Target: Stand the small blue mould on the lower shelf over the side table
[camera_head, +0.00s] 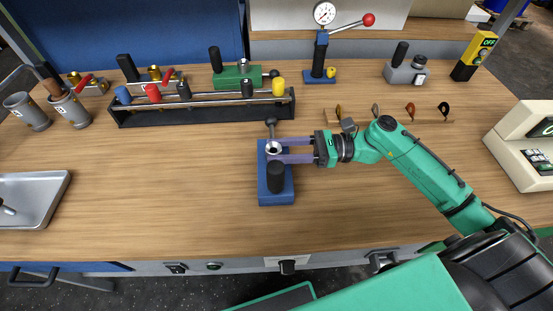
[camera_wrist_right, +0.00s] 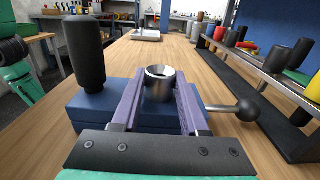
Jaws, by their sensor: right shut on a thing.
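The blue mould (camera_head: 269,196) stands upright on the wooden bench in front of me, with a black grip, a silver collar and a ball lever. My right gripper (camera_head: 273,149) comes in from the right and is shut on it, its purple fingers on either side of the silver collar. In the right wrist view the collar (camera_wrist_right: 159,88) sits between the fingers, with the mould's blue body (camera_wrist_right: 93,105) under them. I cannot tell whether its base is clear of the bench. My left gripper is not in view. No lower shelf or side table can be made out.
A black rack (camera_head: 205,111) of coloured plugs stands behind the mould. A green block (camera_head: 232,76), a grey block (camera_head: 405,74) and a blue gauge press (camera_head: 320,62) stand at the back. A metal tray (camera_head: 32,202) lies at left. The bench left of the mould is clear.

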